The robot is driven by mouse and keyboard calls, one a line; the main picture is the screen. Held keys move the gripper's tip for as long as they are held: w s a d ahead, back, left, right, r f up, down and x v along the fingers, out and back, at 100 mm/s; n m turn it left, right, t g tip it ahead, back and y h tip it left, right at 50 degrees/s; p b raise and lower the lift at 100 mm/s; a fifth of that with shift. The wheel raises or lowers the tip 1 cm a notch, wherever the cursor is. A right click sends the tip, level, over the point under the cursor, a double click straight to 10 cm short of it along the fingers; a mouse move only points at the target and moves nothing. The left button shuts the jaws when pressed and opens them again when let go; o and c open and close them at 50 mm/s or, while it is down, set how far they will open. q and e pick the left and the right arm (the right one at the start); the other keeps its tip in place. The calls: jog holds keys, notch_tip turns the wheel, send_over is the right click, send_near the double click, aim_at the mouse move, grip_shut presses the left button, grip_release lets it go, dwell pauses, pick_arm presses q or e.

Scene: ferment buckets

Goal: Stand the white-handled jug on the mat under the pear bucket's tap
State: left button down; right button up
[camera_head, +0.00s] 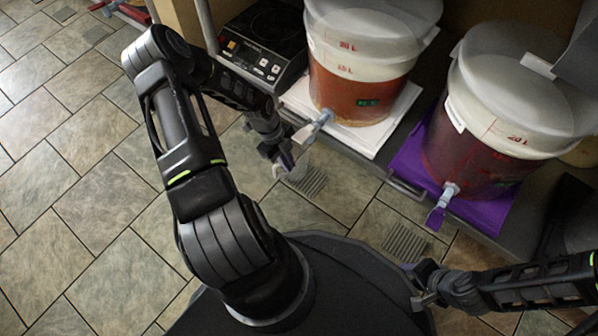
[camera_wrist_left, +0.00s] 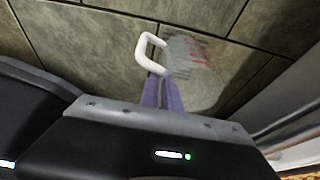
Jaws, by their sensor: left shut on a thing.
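The clear jug (camera_wrist_left: 200,68) with red marks has a white handle (camera_wrist_left: 146,50), seen in the left wrist view. My left gripper (camera_wrist_left: 163,92) is shut on the white handle. In the head view my left gripper (camera_head: 284,160) holds the jug (camera_head: 301,176) in front of the amber bucket. The amber bucket (camera_head: 345,90) has a tap (camera_head: 315,126) pointing toward me. A dark red bucket (camera_head: 470,150) to its right has its own tap (camera_head: 443,195). I cannot tell which bucket is pear. My right gripper (camera_head: 421,285) appears open and empty.
Grey ribbed patches, mats or grates, lie below the amber tap (camera_head: 312,183) and the red tap (camera_head: 406,242). The buckets stand on a white sheet (camera_head: 385,128) and a purple sheet (camera_head: 408,168). A black hot plate (camera_head: 262,45) sits left of them. Tiled floor is open at left.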

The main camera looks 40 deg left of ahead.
pick_arm(q)
jog(key=d+f, duration=0.1)
jog(key=d+f+b, duration=0.1)
jog(key=d+b, duration=0.1)
jog(key=shift+w+d+f, duration=0.35)
jog(key=shift+d+f, duration=0.05)
jog(key=c, duration=1.6)
grip_release()
jog(key=shift+f, duration=0.1)
jog(key=shift+o, duration=0.2)
jog(key=p+v, duration=0.1)
jog(key=v, duration=0.2)
jog(key=a+p+v, duration=0.1)
jog(key=p+v, duration=0.1)
jog(key=v, duration=0.1)
jog(key=shift+s+f+p, duration=0.1)
jog(key=shift+s+p, duration=0.05)
jog(key=shift+p, duration=0.15)
jog(key=s+a+p, duration=0.2)
jog(key=a, duration=0.8)
jog(key=shift+a+f, duration=0.25)
jog(key=shift+f, duration=0.05)
